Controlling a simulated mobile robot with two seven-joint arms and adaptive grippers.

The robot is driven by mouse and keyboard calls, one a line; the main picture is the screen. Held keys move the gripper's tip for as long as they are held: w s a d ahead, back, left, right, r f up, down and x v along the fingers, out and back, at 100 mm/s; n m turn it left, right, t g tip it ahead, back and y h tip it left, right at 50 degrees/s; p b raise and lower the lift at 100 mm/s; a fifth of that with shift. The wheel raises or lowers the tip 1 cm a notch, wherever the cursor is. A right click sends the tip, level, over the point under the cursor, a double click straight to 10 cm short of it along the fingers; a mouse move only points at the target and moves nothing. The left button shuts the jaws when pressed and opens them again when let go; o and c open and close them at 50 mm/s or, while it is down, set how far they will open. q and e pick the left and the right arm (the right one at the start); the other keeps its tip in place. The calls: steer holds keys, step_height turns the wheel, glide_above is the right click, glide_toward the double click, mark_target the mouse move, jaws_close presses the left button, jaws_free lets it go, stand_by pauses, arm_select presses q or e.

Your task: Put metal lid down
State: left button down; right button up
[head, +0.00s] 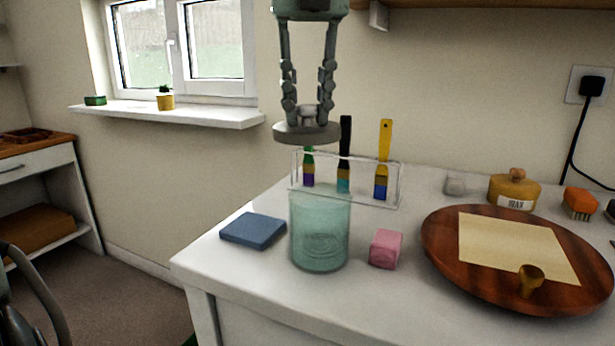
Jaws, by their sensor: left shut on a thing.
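My left gripper (307,108) hangs in the upper middle of the head view and is shut on the knob of the metal lid (307,133). The lid is a round grey disc, held about level in the air. Below it a greenish glass jar (320,232) stands upright on the white table, its top open. A clear gap shows between the lid and the jar.
On the white table (225,279) are a blue block (253,231), a pink cube (386,248), a clear brush rack (393,200), a round wooden board (450,265) with a paper sheet (515,245), a yellowish jar (514,189) and an orange brush (580,203). The front left corner is bare.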

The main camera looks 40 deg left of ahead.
arm_select(q)
steer(key=s+a+f+n+g, duration=0.1)
steer(key=a+f+n, duration=0.3)
steer(key=a+n, duration=0.25)
steer(key=s+a+f+n, duration=0.1)
steer(key=a+f+n, duration=0.2)
steer(key=a+n, duration=0.3)
steer(key=shift+m, duration=0.55)
steer(key=w+d+f, duration=0.1)
steer(key=w+f, duration=0.1)
steer(key=w, duration=0.1)
steer(key=w+f, duration=0.2)
steer(key=w, duration=0.2)
steer(key=w+d+f+p, duration=0.1)
steer(key=w+f, duration=0.1)
steer(key=w, duration=0.1)
steer(key=shift+w+d+f, duration=0.2)
steer(key=shift+d+f, duration=0.1)
steer(key=shift+f, duration=0.1)
steer(key=shift+w+d+f, duration=0.15)
steer(key=shift+w+f, duration=0.1)
steer(key=shift+f, duration=0.1)
step_height(320, 180, down, 3)
steer(key=shift+f+p, duration=0.15)
steer(key=shift+p, duration=0.2)
steer(key=shift+f, duration=0.2)
arm_select(e)
step_height(320, 180, down, 3)
steer(key=shift+s+a+f, duration=0.1)
steer(key=shift+s+a, duration=0.05)
